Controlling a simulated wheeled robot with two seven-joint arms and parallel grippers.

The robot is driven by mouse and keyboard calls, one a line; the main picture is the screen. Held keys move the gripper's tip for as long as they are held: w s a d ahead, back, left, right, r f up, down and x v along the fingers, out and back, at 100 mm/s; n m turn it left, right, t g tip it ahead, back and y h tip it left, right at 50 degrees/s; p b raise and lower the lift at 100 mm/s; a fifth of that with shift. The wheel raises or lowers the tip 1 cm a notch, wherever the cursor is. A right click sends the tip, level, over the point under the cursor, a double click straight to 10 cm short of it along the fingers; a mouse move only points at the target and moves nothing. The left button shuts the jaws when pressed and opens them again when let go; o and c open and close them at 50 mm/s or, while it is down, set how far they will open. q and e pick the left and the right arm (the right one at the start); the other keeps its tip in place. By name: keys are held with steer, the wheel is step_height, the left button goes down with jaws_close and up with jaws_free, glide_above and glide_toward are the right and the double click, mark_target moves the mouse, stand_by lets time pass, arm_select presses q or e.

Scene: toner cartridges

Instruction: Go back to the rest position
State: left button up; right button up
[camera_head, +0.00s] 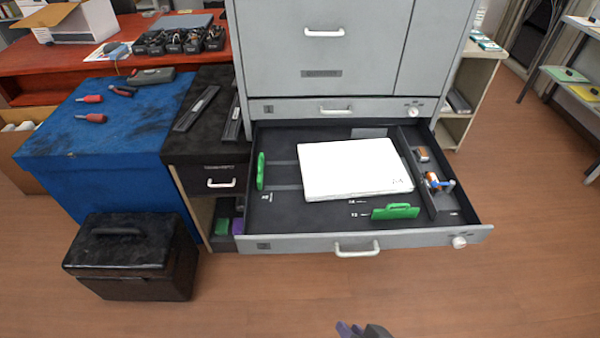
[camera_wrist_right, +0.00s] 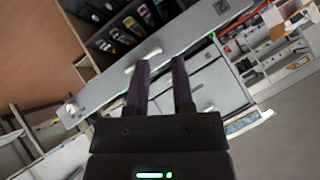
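My right gripper (camera_head: 364,328) shows only as purple fingertips and a dark part at the bottom edge of the head view, in front of the open drawer and apart from it. In the right wrist view its two purple fingers (camera_wrist_right: 161,68) stand apart with nothing visible between them, so it is open and empty. My left gripper is in neither view. The grey printer (camera_head: 355,60) has its paper drawer (camera_head: 300,243) pulled out. A white paper stack (camera_head: 355,168) lies in the drawer between green guides (camera_head: 396,211).
A blue box (camera_head: 60,140) with red-handled tools and a black cabinet (camera_head: 215,85) with long dark strips stand left of the drawer. A black toolbox (camera_head: 130,255) sits on the floor at lower left. A shelf (camera_head: 565,75) stands far right. Floor in front of the drawer is clear.

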steer(key=s+d+r+n+g+h, duration=0.2)
steer(key=s+d+n+g+h, duration=0.2)
steer(key=s+d+n+g, duration=0.15)
steer(key=s+d+f+g+b, duration=0.1)
steer(key=s+f+b, duration=0.15)
steer(key=f, duration=0.85)
steer(key=s+d+f+g+b, duration=0.1)
steer(key=s+f+g, duration=0.15)
steer(key=f, duration=0.85)
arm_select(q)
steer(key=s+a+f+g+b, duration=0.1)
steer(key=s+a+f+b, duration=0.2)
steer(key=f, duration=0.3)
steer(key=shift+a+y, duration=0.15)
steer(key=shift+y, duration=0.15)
arm_select(e)
steer(key=s+d+f, duration=0.2)
steer(key=s+f, duration=0.3)
steer(key=s, duration=0.2)
steer(key=s+d+f, duration=0.3)
steer(key=s+f, duration=0.3)
steer(key=s, duration=0.2)
steer(key=shift+s+g+h, duration=0.2)
steer(key=shift+g+h, duration=0.1)
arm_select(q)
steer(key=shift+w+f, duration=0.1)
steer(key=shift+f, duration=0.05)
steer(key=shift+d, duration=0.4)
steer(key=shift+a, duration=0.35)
